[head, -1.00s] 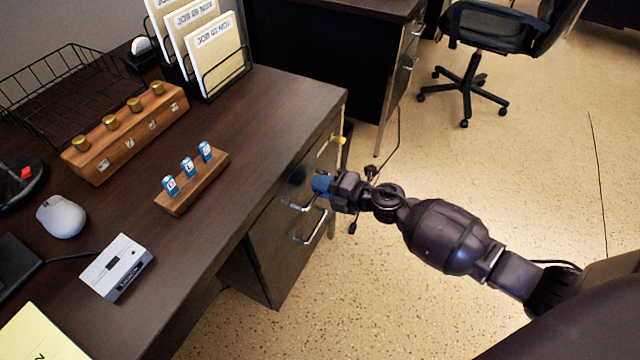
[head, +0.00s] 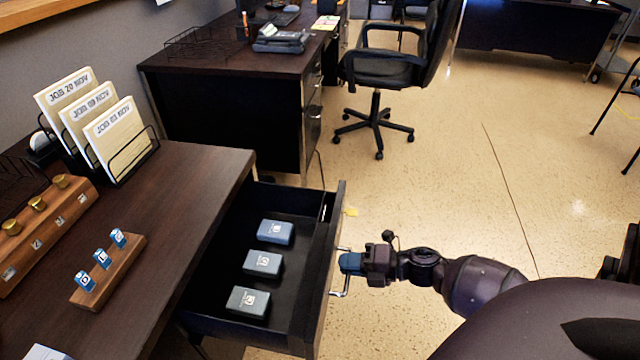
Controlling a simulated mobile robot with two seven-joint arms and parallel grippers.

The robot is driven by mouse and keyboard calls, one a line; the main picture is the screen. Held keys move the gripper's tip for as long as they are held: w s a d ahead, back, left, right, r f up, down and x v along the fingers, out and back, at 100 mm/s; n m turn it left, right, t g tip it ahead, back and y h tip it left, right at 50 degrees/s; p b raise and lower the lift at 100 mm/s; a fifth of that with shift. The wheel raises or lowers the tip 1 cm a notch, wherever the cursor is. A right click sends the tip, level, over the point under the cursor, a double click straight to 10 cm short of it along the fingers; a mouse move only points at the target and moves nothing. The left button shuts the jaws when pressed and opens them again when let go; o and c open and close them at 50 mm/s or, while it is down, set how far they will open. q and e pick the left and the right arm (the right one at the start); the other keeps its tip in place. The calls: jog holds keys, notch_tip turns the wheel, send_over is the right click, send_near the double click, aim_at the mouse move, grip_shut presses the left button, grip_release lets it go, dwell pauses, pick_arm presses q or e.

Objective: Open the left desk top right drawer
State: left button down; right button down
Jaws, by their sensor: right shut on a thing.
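The left desk (head: 195,190) has its top right drawer (head: 218,322) pulled well out, showing a dark interior. Three small blue-grey boxes (head: 263,263) lie in a row inside it. My right gripper (head: 343,264) is at the outer side of the drawer front (head: 328,262), shut on the drawer's metal handle (head: 341,288). My left gripper is not in view.
A wooden stand with blue tags (head: 108,270), a wooden block with brass knobs (head: 45,230) and a folder rack (head: 130,155) stand on the desk. A second desk (head: 235,130) and a black office chair (head: 385,70) are beyond.

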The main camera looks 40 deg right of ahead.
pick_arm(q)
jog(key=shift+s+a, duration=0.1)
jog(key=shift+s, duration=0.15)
pick_arm(e)
jog(key=f+v, duration=0.2)
jog(key=v, duration=1.1)
jog(key=shift+s+d+f, duration=0.15)
jog(key=shift+s+f, duration=0.05)
jog(key=shift+f, duration=0.2)
jog(key=c, duration=1.2)
grip_release()
pick_arm(q)
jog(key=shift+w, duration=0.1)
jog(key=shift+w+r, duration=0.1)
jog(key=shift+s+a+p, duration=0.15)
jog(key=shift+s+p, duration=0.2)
jog(key=shift+p, duration=0.45)
pick_arm(e)
jog(key=v, duration=1)
jog(key=shift+s+d, duration=0.25)
jog(key=shift+s, duration=0.05)
